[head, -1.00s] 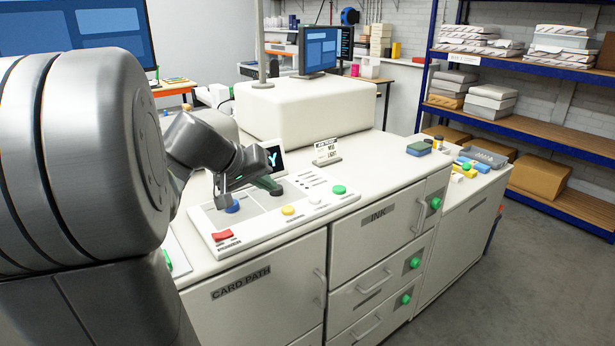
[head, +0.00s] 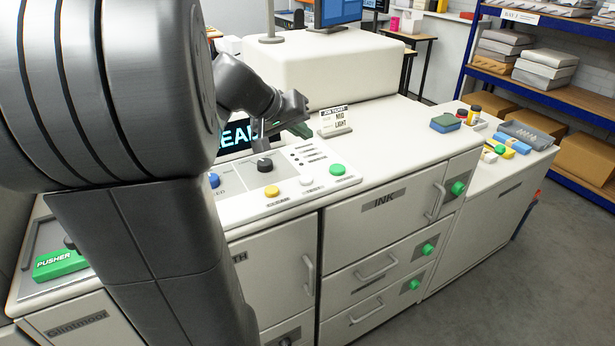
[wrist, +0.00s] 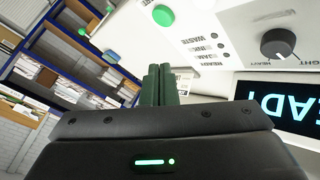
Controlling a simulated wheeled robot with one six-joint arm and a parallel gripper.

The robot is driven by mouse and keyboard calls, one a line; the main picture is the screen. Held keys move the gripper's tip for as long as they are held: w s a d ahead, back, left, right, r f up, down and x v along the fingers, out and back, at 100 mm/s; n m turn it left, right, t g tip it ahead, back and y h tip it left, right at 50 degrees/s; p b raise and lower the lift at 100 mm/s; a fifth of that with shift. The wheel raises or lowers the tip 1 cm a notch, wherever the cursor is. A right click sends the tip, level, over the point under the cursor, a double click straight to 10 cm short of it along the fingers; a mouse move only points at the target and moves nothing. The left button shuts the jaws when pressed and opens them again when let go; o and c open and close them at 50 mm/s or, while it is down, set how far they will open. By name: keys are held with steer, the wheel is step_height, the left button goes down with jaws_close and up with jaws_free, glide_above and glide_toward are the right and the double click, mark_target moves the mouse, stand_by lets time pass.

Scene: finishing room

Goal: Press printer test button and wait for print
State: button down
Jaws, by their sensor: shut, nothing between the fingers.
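The printer's control panel (head: 290,185) carries a blue button (head: 214,180), a yellow button (head: 272,191), a white button (head: 307,182), a green button (head: 337,169) and a black knob (head: 264,165). The labels under the buttons are too small to read surely. The display (head: 238,136) behind it shows part of "READY"; my arm hides the rest. My gripper (head: 305,122), with dark green fingers, is shut and empty, raised above the panel's back edge. In the wrist view the fingers (wrist: 160,85) are together, apart from the green button (wrist: 163,15); the knob (wrist: 278,42) is at right.
A white housing (head: 315,70) rises behind the panel. A green pusher (head: 60,263) is at left. A side cabinet (head: 495,195) holds small items. Floor is clear at lower right.

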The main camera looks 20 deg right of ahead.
steer(key=b, duration=0.5)
glide_above(302, 180)
step_height(302, 180, down, 8)
steer(key=shift+r, duration=0.2)
steer(key=shift+f+b, duration=0.6)
steer(key=shift+b, duration=0.1)
steer(key=shift+f, duration=0.1)
stand_by(1.2)
steer(key=shift+f+b, duration=0.3)
steer(key=shift+b, duration=0.35)
steer(key=shift+f+b, duration=0.35)
steer(key=shift+b, duration=0.1)
stand_by(0.4)
steer(key=shift+r, duration=0.1)
steer(key=shift+r+p, duration=0.4)
steer(key=shift+r, duration=0.3)
steer(key=shift+r, duration=0.1)
